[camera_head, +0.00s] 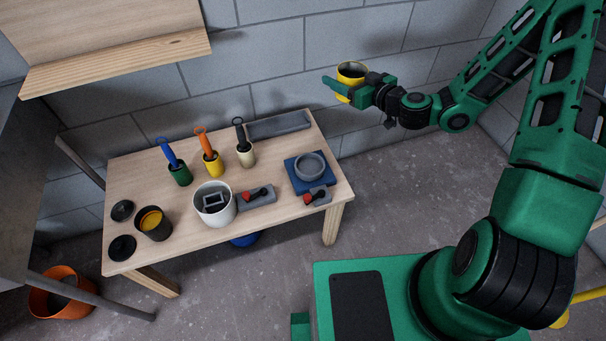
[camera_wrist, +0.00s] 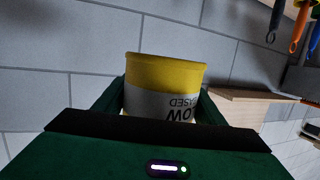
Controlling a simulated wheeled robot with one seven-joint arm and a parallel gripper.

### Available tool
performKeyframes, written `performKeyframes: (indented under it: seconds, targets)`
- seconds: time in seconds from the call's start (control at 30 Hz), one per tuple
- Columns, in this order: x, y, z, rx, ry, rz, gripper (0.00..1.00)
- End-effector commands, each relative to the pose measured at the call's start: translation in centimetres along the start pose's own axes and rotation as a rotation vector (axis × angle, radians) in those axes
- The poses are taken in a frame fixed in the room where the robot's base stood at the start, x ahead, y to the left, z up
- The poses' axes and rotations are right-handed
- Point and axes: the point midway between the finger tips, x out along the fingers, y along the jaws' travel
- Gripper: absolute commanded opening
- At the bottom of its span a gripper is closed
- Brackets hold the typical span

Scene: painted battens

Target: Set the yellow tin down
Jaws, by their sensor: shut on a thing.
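The yellow tin (camera_head: 351,71) is held in my gripper (camera_head: 346,88), up in the air to the right of the wooden table (camera_head: 270,213) and above its height. In the wrist view the yellow tin (camera_wrist: 166,75) sits between the two green fingers of my gripper (camera_wrist: 163,100), with a pale label carrying dark letters. The tin looks close to upright in the head view. My gripper is shut on it. The tin's lower part is hidden behind the gripper body in the wrist view.
On the table stand a green tin (camera_head: 180,175), a yellow tin with an orange-handled tool (camera_head: 213,164), a cream tin (camera_head: 246,155), a white bucket (camera_head: 214,204), a dark open tin (camera_head: 155,224) and a blue square with a grey ring (camera_head: 309,188). The table's middle has bare wood.

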Motion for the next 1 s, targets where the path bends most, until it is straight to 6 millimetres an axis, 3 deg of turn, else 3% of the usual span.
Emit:
performKeyframes:
  seconds: [0.03, 0.1, 0.3, 0.5, 0.6, 0.7, 0.8, 1.0]
  targets:
    - [1.5, -2.6, 1.1, -0.004, -0.002, -0.054, 0.27]
    - [3.2, -5.9, 2.3, -0.018, -0.002, -0.118, 0.27]
    - [6.7, -15.3, 6.2, -0.055, 0.001, -0.290, 0.27]
    - [8.2, -23.5, 9.6, -0.085, 0.010, -0.425, 0.27]
    - [8.5, -26.2, 10.8, -0.095, 0.014, -0.468, 0.27]
    - [8.6, -27.8, 11.5, -0.102, 0.017, -0.492, 0.27]
    - [8.6, -28.2, 12.1, -0.104, 0.017, -0.503, 0.27]
    - [8.3, -25.4, 14.0, -0.104, 0.016, -0.502, 0.27]
